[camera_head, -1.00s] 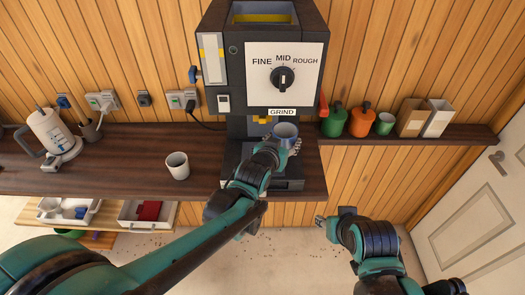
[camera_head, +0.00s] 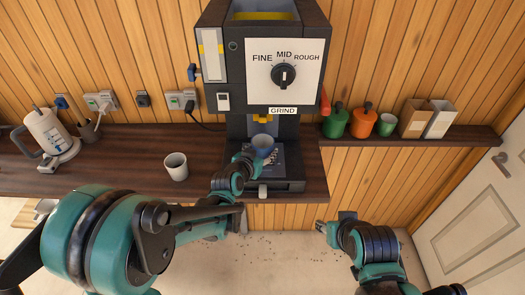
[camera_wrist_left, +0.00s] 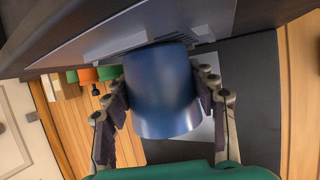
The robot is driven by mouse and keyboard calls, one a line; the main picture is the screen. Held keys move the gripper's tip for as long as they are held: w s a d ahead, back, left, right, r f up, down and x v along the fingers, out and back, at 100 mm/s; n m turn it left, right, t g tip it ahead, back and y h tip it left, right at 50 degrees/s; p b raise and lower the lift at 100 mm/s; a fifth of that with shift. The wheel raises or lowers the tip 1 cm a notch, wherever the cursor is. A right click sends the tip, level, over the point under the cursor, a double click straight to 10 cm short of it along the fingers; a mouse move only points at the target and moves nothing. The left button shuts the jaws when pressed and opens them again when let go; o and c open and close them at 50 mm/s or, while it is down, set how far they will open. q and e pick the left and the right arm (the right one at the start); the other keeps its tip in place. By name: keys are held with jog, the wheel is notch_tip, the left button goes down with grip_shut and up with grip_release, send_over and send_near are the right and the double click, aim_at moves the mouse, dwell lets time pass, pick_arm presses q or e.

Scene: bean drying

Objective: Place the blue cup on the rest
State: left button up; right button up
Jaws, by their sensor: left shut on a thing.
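The blue cup (camera_head: 262,143) is at the front of the grinder, below the spout (camera_head: 264,117). My left gripper (camera_head: 254,154) is shut on it; in the left wrist view the blue cup (camera_wrist_left: 160,92) sits between the two fingers (camera_wrist_left: 162,105). The rest (camera_head: 275,160) is the dark grated platform at the grinder's base, under and around the cup. I cannot tell whether the cup touches it. My right gripper (camera_head: 330,226) is in front of the counter, away from the cup; its fingers are too small to judge.
The grinder (camera_head: 262,70) stands over the rest, with a dial and a red lever (camera_head: 324,101). A white cup (camera_head: 176,166) stands on the counter to the left. Green and orange jars (camera_head: 362,120) and boxes (camera_head: 425,118) stand on the right shelf. A kettle (camera_head: 48,135) is far left.

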pick_arm(q)
jog(key=shift+f, duration=0.15)
jog(key=o, duration=1.2)
jog(key=shift+s+a+r, duration=0.1)
jog(key=shift+s+r, duration=0.05)
jog(key=shift+r, duration=0.2)
jog(key=s+a+r+n+g+y, duration=0.1)
jog(key=s+a+g, duration=0.1)
jog(key=s+a, duration=0.4)
jog(key=s+a+n+g+y+p, duration=0.1)
jog(key=s+a, duration=0.4)
jog(key=s, duration=0.7)
jog(key=s+a+r+n+g+y, duration=0.1)
jog(key=s+a+n+g+y, duration=0.1)
jog(key=s+a, duration=0.4)
jog(key=shift+s+a+r+g+y+p, duration=0.1)
jog(key=shift+s+y, duration=0.05)
jog(key=shift+s, duration=0.5)
jog(key=shift+s+a+r+g+y+p, duration=0.1)
jog(key=shift+s+y+p, duration=0.1)
jog(key=shift+s, duration=0.5)
jog(key=shift+s+a+r+g+y+p, duration=0.1)
jog(key=shift+s+y, duration=0.05)
jog(key=shift+s, duration=0.5)
